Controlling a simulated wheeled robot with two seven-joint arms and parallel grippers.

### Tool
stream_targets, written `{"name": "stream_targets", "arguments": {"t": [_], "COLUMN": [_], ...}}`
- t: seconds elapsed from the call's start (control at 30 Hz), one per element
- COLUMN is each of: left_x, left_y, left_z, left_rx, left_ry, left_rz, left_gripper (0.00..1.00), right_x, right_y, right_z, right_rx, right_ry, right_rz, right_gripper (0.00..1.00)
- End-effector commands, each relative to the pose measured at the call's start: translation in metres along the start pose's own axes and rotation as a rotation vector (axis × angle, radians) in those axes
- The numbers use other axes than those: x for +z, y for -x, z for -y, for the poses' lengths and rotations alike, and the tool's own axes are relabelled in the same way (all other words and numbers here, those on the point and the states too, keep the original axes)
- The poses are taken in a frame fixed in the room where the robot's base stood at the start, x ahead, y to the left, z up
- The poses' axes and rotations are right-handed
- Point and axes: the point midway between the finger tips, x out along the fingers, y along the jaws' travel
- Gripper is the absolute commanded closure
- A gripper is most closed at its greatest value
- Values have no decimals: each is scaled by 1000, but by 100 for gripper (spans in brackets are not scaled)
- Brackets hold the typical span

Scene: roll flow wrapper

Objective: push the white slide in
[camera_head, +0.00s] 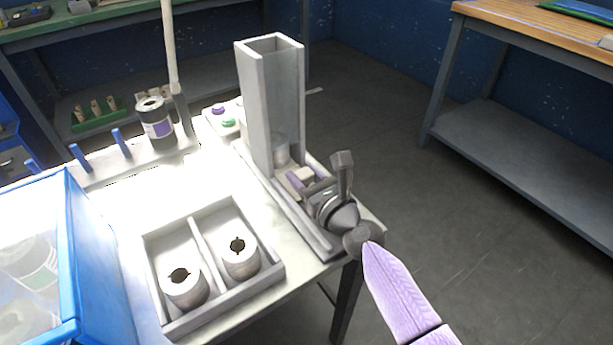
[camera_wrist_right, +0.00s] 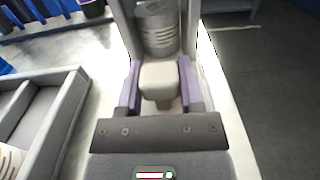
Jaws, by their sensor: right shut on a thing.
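The white slide (camera_head: 304,175) sits in the channel at the foot of the tall grey chute (camera_head: 271,95). Its pale block (camera_wrist_right: 160,76) shows between my purple fingers in the right wrist view. My right gripper (camera_head: 301,182) is shut on the white slide. A grey roll (camera_wrist_right: 158,29) stands at the bottom of the chute, just beyond the slide; its lower part also shows in the head view (camera_head: 281,151). How far the slide reaches under the roll is hidden. My left gripper is not in view.
A grey two-part tray (camera_head: 193,233) with a roll in each part stands left of the chute. A blue-framed bin (camera_head: 104,258) is at the lower left. A dark-labelled roll (camera_head: 155,125) stands by blue pegs at the back. Purple and green buttons are beside the chute.

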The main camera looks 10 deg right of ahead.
Motion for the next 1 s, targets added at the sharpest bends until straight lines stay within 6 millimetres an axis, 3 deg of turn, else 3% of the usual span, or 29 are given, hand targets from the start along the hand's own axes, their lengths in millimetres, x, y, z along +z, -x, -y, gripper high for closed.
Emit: {"name": "stream_targets", "arguments": {"t": [0.03,0.07,0.2,0.57,1.0], "left_x": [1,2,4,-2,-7], "left_y": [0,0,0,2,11], "left_z": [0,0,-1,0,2], "left_rx": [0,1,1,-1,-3], "left_ry": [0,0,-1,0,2], "left_rz": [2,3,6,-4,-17], "left_gripper": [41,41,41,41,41], "right_x": [2,2,2,2,0], "right_y": [-1,-1,-1,6,88], "right_z": [0,1,0,0,0], "right_rx": [-2,-2,-1,-1,0], "right_ry": [1,1,0,1,0], "right_rz": [6,6,5,4,2], "right_gripper": [100,49,19,18,18]}}
